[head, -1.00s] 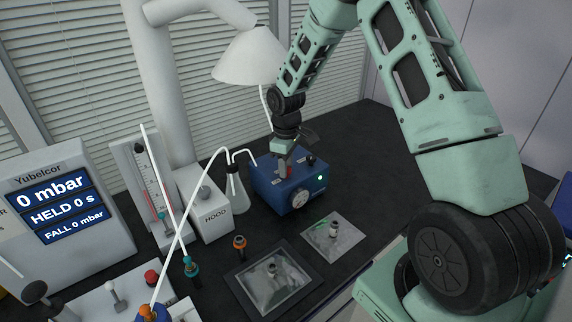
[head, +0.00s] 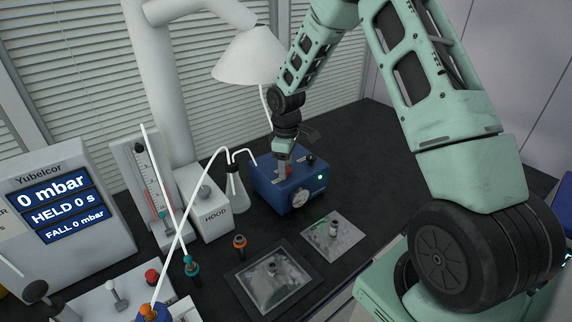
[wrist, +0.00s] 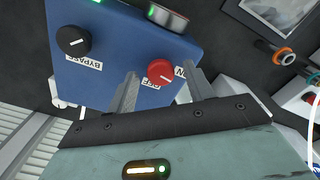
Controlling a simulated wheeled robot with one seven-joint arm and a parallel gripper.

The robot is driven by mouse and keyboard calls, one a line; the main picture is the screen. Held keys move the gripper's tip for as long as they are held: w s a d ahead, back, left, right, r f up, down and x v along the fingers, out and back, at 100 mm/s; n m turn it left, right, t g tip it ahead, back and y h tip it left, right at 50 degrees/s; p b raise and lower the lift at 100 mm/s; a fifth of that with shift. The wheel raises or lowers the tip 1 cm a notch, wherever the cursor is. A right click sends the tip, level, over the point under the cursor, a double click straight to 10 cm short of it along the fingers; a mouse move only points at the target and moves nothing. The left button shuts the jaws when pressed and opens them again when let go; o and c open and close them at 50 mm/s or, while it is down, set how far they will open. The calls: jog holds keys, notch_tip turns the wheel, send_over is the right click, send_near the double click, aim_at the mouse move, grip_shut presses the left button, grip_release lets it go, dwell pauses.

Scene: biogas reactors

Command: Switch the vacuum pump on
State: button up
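The vacuum pump is a blue box (head: 282,197) on the dark bench in the head view; its blue top panel (wrist: 110,55) fills the upper left of the wrist view. A red knob (wrist: 160,71) sits on that panel between ON and OFF labels, the OFF label partly covered. It also shows in the head view (head: 290,169) beside my finger. My gripper (wrist: 163,76) is open over the panel, one finger on each side of the red knob, with gaps visible. I cannot tell whether either finger touches it. My gripper (head: 283,168) is low over the pump in the head view.
A black BYPASS knob (wrist: 73,40) sits left of the red one. A glass flask (head: 238,192) with white tubing and the HOOD box (head: 207,213) stand left of the pump. The bench right of the pump is clear.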

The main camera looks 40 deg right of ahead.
notch_tip(320, 180, up, 12)
jog(key=b, duration=0.3)
dwell(0.3)
dwell(0.5)
jog(key=s+a+m+t, duration=0.1)
jog(key=s+a+m, duration=0.15)
jog(key=s, duration=0.35)
jog(key=s+a+f+m+t, duration=0.1)
jog(key=s+a+m, duration=0.15)
jog(key=s, duration=0.35)
jog(key=s+a+m+t, duration=0.1)
jog(key=s+a+m, duration=0.15)
jog(key=s, duration=0.35)
jog(key=s+a+n+g, duration=0.1)
jog(key=s+a+n, duration=0.3)
jog(key=s+a, duration=0.3)
jog(key=s+a+r+n+g+b, duration=0.1)
jog(key=s+a, duration=0.5)
jog(key=a, duration=0.6)
jog(key=n+g, duration=0.1)
jog(key=n, duration=0.1)
jog(key=shift+s+n+y, duration=0.3)
jog(key=shift+s+n, duration=0.05)
jog(key=shift+s, duration=0.05)
